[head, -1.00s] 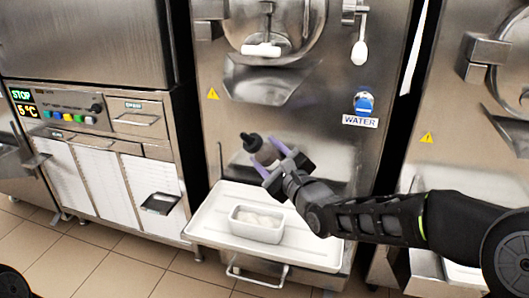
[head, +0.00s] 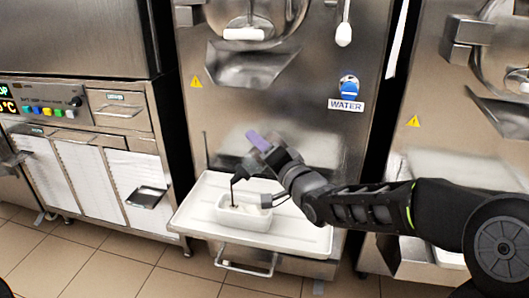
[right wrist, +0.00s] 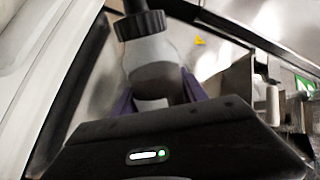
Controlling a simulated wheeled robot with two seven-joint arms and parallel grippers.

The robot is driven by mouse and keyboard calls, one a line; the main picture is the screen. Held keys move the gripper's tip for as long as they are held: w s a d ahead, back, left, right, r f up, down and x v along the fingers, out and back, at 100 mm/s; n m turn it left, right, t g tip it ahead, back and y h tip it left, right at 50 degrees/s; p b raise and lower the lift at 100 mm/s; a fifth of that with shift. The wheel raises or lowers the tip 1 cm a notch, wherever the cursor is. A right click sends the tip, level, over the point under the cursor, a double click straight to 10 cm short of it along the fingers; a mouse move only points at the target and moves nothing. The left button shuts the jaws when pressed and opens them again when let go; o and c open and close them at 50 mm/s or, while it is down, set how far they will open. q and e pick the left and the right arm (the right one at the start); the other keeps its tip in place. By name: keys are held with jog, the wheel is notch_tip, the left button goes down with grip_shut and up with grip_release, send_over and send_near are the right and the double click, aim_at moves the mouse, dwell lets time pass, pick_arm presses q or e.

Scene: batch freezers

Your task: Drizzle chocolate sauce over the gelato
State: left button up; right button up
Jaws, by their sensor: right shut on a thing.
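My right gripper (head: 262,150) is shut on the sauce bottle (right wrist: 150,60). In the right wrist view its purple fingers (right wrist: 160,92) grip the pale bottle, which has a dark ribbed cap and brown sauce inside. In the head view the bottle is tipped over with its dark nozzle (head: 240,172) down, and my gripper hides most of its body. A thin dark brown stream (head: 232,195) runs from the nozzle into the white tub (head: 242,224). Pale gelato (head: 246,208) lies in the tub; sauce on it is too small to make out. My left gripper is out of view.
The tub stands on a white tray (head: 195,215) before the steel freezer (head: 300,110). A blue water knob (head: 349,86) is on its front. A cabinet (head: 95,170) with a dark ledge stands at left, another freezer (head: 480,130) at right.

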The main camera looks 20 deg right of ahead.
jog(key=shift+s+a+r+n, duration=0.1)
jog(key=shift+a+r+n, duration=0.3)
jog(key=shift+r+n, duration=0.45)
jog(key=shift+s+f+b, duration=0.1)
jog(key=shift+b, duration=0.25)
dwell(0.5)
jog(key=shift+s+d, duration=0.4)
jog(key=shift+d, duration=0.25)
jog(key=shift+s+d, duration=0.35)
jog(key=shift+d, duration=0.25)
jog(key=shift+s+d, duration=0.4)
jog(key=shift+d, duration=0.2)
jog(key=shift+s+d, duration=0.35)
jog(key=shift+d, duration=0.25)
jog(key=shift+m+p, duration=0.4)
jog(key=shift+m, duration=1.55)
